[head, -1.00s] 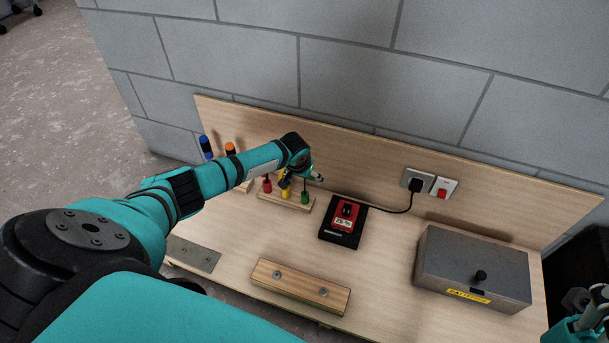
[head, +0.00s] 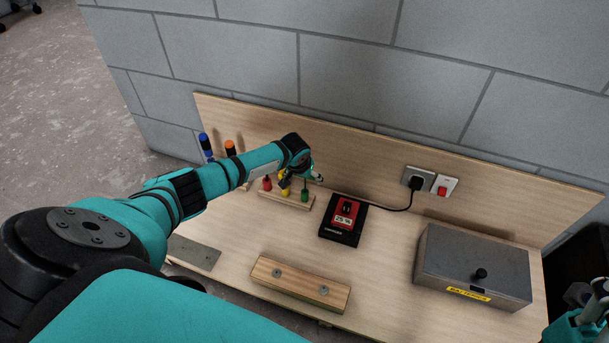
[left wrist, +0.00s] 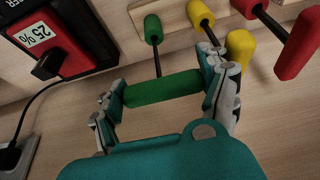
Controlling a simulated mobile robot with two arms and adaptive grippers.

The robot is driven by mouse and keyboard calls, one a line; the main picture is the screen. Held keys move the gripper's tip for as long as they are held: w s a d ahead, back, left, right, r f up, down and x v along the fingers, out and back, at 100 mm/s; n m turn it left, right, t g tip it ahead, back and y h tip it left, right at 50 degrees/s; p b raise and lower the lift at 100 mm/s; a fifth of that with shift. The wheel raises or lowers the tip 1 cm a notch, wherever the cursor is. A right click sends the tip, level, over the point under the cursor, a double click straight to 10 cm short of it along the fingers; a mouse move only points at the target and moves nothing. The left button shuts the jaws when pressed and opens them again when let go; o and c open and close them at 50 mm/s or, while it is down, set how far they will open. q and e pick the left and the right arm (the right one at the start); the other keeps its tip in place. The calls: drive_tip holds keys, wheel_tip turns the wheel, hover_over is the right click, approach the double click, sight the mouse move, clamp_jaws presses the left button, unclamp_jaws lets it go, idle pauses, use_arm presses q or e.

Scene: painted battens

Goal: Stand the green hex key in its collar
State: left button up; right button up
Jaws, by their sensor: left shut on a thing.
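My left gripper (left wrist: 168,92) is shut on the green hex key's handle (left wrist: 160,88), which lies crosswise between its fingers. The key's dark shaft runs from the handle to the green collar (left wrist: 152,28), and its end meets the collar's mouth; how deep it sits I cannot tell. In the head view the left gripper (head: 312,177) is above the right end of the wooden block, over the green collar (head: 304,196), and the arm hides most of the handle. My right gripper (head: 582,308) is partly in view at the lower right corner, its jaws unclear.
Red (left wrist: 298,48) and yellow (left wrist: 240,52) keys stand in their collars beside the green one. A black and red charger (head: 343,220) with a cable is to the right of the block. A grey box (head: 472,262) and a wooden batten (head: 300,284) are nearer the front.

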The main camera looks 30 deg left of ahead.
use_arm(q)
drive_tip(key=shift+f, duration=0.1)
drive_tip(key=o, duration=1.2)
drive_tip(key=shift+c, duration=0.2)
drive_tip(key=v, duration=1.2)
